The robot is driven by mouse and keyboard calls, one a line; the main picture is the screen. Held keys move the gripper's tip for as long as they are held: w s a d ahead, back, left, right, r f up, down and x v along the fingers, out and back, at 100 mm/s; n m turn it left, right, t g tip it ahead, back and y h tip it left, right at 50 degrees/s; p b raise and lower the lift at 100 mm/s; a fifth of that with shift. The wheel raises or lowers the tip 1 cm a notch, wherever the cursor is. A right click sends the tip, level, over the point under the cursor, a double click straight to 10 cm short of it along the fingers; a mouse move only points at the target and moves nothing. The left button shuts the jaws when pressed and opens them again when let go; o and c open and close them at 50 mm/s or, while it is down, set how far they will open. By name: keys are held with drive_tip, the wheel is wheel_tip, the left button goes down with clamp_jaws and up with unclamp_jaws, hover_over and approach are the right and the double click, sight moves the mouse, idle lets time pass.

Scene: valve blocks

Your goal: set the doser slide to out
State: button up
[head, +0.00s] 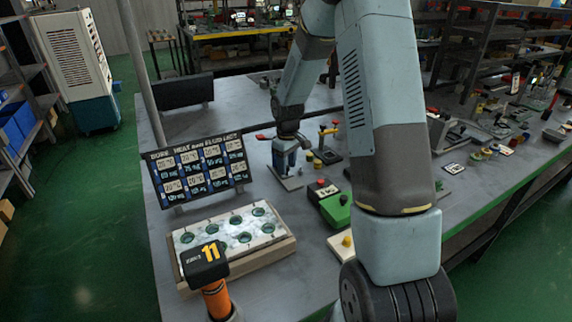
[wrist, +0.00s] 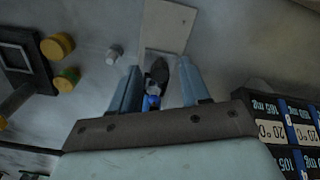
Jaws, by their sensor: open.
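My gripper (head: 287,150) is over the middle of the table, beside the sign board. In the wrist view its two blue fingers (wrist: 158,84) are apart, one on each side of a small dark and blue fitting (wrist: 154,88). The fitting stands on a pale plate (wrist: 170,25); the plate also shows below my gripper in the head view (head: 291,184). I cannot tell whether the fingers touch the fitting. No label shows which part is the doser slide. A red-tipped part (head: 264,137) shows just left of my gripper.
A dark-based device with yellow knobs (head: 328,156) stands close right of my gripper. A green box (head: 335,209) and a pale block with a yellow knob (head: 346,240) are nearer. The sign board (head: 198,170) and a tray with round holes (head: 287,242) are at left.

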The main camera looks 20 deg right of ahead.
clamp_jaws()
idle(0.5)
